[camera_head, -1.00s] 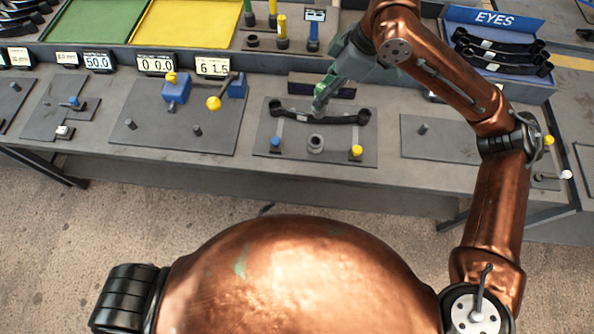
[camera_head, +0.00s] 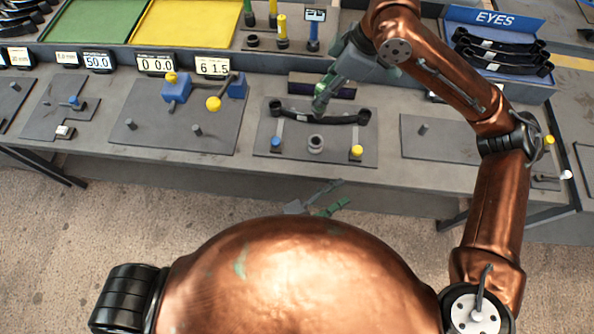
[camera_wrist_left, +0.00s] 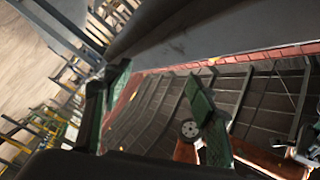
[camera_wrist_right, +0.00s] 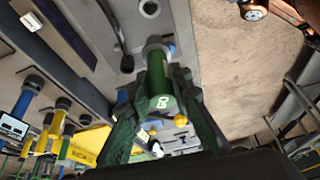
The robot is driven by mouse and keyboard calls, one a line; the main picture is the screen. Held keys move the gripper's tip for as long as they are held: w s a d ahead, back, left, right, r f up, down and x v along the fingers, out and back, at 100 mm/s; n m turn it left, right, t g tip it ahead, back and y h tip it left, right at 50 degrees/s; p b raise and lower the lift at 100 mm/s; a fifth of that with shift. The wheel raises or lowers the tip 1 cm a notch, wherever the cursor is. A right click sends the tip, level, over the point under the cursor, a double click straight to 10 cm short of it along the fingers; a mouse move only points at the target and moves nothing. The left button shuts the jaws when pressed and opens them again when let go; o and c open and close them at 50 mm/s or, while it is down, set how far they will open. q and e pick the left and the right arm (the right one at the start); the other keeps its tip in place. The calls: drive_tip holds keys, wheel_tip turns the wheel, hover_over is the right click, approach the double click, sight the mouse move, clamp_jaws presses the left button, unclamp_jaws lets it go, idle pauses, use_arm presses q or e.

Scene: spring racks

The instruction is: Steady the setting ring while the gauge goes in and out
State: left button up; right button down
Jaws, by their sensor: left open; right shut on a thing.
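A grey ring (camera_head: 315,144), which looks like the setting ring, stands on the dark plate (camera_head: 335,160) at the middle of the bench. My right gripper (camera_head: 320,104) is shut on a green gauge (camera_wrist_right: 162,88) with a grey end, seen in the right wrist view. The gauge is apart from the ring as far as I can tell. My left gripper (camera_head: 332,198) is open and empty, low in front of the bench edge. Its fingers also show in the left wrist view (camera_wrist_left: 155,105).
A blue-topped peg (camera_head: 275,142) and a yellow-topped peg (camera_head: 357,151) flank the ring. A fixture with blue blocks (camera_head: 176,88) stands left. Other gauges (camera_head: 282,35) stand in a rack behind. A blue EYES bin (camera_head: 490,20) is back right.

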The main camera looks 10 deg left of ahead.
use_arm(q)
drive_tip(key=a+r+n+t+y, duration=0.1)
drive_tip(key=n, duration=0.1)
drive_tip(key=w+a+r+n+t+y, duration=0.1)
drive_tip(key=a+r+n, duration=0.1)
drive_tip(key=n, duration=0.1)
drive_tip(key=w+a+r+n+t+y, duration=0.1)
drive_tip(key=a+n, duration=0.1)
drive_tip(key=shift+r+n+t, duration=0.2)
drive_tip(key=shift+n+t, duration=0.1)
drive_tip(key=shift+n, duration=0.1)
use_arm(e)
drive_tip(key=shift+r, duration=0.1)
use_arm(q)
drive_tip(key=n+t+y, duration=0.2)
drive_tip(key=n+y, duration=0.3)
drive_tip(key=n, duration=0.5)
approach(312, 148)
drive_tip(key=shift+w+d+r, duration=0.2)
drive_tip(key=shift+d+r, duration=0.1)
drive_tip(key=shift+d, duration=0.05)
drive_tip(key=shift+w+a, duration=0.15)
drive_tip(key=x, duration=1.1)
drive_tip(key=shift+w+f, duration=0.15)
drive_tip(key=shift+w, duration=0.15)
drive_tip(key=shift+c, duration=0.2)
clamp_jaws()
use_arm(e)
wheel_tip(312, 148, down, 13)
drive_tip(key=shift+r, duration=0.2)
